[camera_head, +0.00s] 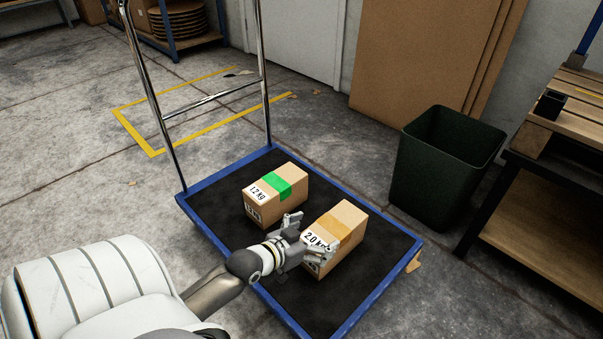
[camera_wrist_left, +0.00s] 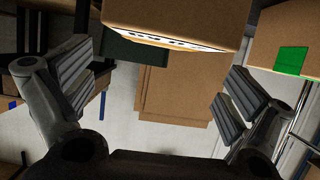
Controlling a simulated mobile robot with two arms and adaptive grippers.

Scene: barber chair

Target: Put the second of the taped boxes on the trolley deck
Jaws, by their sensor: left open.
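A cardboard box with tan tape and a "2.0 kg" label (camera_head: 340,226) sits on the black deck of the blue-rimmed trolley (camera_head: 222,178), toward its right side. A second box with green tape (camera_head: 278,187) sits on the deck behind and to the left. My left gripper (camera_head: 308,240) is open at the label end of the tan-taped box. In the left wrist view the tan-taped box (camera_wrist_left: 180,18) is at the top, beyond the open fingers (camera_wrist_left: 160,92), and the green-taped box (camera_wrist_left: 291,60) is at the right. I cannot tell whether the fingers touch the box. My right gripper is out of view.
The trolley's chrome handle (camera_head: 212,98) rises at the deck's far left. A dark green bin (camera_head: 445,165) stands right of the trolley, with a workbench (camera_head: 540,205) beyond it. Large cardboard sheets (camera_head: 425,65) lean on the wall. The deck's front left is bare.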

